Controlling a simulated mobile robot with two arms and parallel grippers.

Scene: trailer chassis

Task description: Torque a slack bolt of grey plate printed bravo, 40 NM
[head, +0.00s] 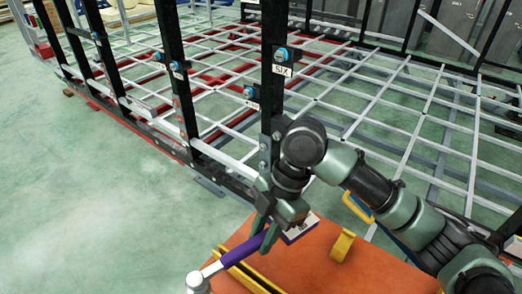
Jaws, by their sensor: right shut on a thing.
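My right gripper (267,230) is shut on the purple handle of a torque wrench (236,256). The wrench slants down to the left, its grey head (198,281) at the bottom edge of the view. A pale boxy end of the wrench shows right of the gripper. The nearest black post (272,100) carries a blue-ringed bolt (281,54) above a small white label (282,71). Another blue-ringed bolt (249,92) sits to its left. No grey plate can be read as bravo, and slackness cannot be told. My left gripper is out of view.
A trailer frame of pale bars (355,85) and black posts fills the middle. More blue-ringed bolts (175,66) sit on posts farther left. An orange surface (300,262) with yellow fittings (342,245) lies below my right arm. Green floor (80,190) is clear at left.

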